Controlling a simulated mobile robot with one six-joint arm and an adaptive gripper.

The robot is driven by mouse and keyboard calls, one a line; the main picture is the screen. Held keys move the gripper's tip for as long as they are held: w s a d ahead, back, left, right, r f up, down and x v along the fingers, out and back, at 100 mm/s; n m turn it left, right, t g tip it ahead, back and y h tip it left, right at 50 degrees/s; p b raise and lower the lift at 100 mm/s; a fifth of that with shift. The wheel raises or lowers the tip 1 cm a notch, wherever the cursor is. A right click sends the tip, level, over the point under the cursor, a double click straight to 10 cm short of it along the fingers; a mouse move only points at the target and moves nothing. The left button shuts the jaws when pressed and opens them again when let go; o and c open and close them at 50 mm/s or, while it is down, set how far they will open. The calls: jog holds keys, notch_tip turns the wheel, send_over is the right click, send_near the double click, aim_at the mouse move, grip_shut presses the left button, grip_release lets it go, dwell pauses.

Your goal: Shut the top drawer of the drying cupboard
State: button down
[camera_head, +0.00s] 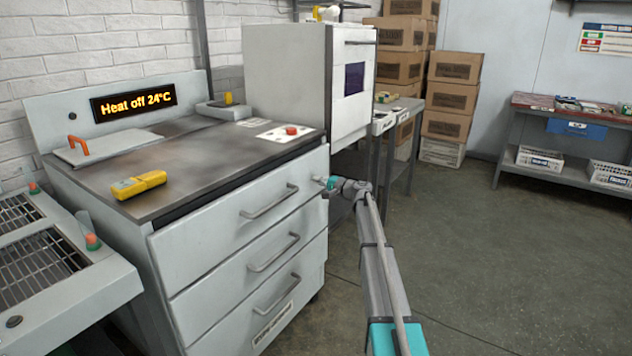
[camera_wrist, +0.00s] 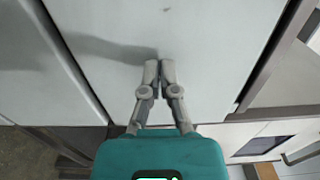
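The drying cupboard is a pale grey unit with a dark worktop (camera_head: 200,165) and three handled drawers. The top drawer (camera_head: 220,225) has a pale front with a bar handle (camera_head: 270,203); its front looks about level with the drawers below, and I cannot tell whether a small gap is left. My gripper (camera_head: 322,182) is at the right end of the top drawer's front. In the wrist view my gripper (camera_wrist: 160,65) has its fingertips together, holding nothing, pointing at a plain pale panel (camera_wrist: 205,35). Contact cannot be told.
A yellow handheld device (camera_head: 138,185) lies on the worktop. A white cabinet (camera_head: 290,80) stands behind it, with stacked cartons (camera_head: 450,95) farther back. A rack (camera_head: 40,265) is at the left. Open floor (camera_head: 500,250) lies to the right.

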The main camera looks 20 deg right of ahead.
jog(key=v, duration=1.3)
jog(key=shift+s+a, duration=0.1)
jog(key=s+a+f+n+g+h, duration=0.1)
jog(key=s+a+f+n+g, duration=0.2)
jog(key=s+a+f+g, duration=0.5)
jog(key=s+a+f+n+g+h, duration=0.1)
jog(key=s+a+f+n+h, duration=0.2)
jog(key=s+a, duration=0.9)
jog(key=s+a+f+n+g+h, duration=0.2)
jog(key=s+a+f+g+h, duration=0.15)
jog(key=s, duration=0.65)
jog(key=s+a+f+n+g+h, duration=0.2)
jog(key=s+a+f+h, duration=0.15)
jog(key=s, duration=0.75)
notch_tip(320, 180, up, 32)
jog(key=p, duration=3.3)
jog(key=shift+d+r, duration=0.2)
jog(key=shift+d, duration=0.05)
jog(key=shift+w, duration=0.1)
